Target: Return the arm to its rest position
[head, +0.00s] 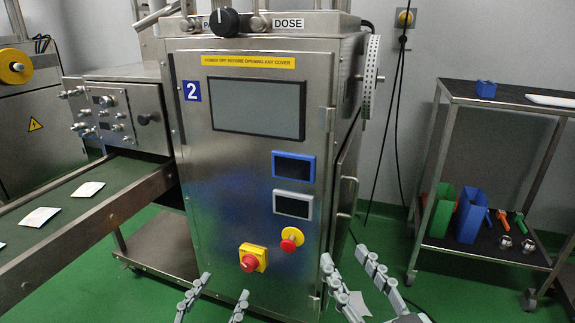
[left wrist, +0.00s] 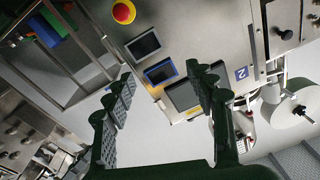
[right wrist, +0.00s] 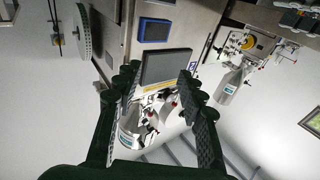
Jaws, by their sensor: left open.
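My left gripper (head: 224,286) is at the bottom of the head view, in front of the machine's lower front. Its fingers are apart with nothing between them, as the left wrist view also shows (left wrist: 160,72). My right gripper (head: 344,254) is at the bottom right of the machine, in front of its right edge. Its fingers are apart and empty in the right wrist view (right wrist: 158,75). A pale patch shows between the right fingers in the head view; I cannot tell what it is.
The steel machine (head: 243,181) fills the middle, with a red stop button (head: 250,262) low on its front. A conveyor (head: 75,195) with several white packets is at left. A shelf cart (head: 484,247) holding green and blue bins stands at right. Green floor lies between machine and cart.

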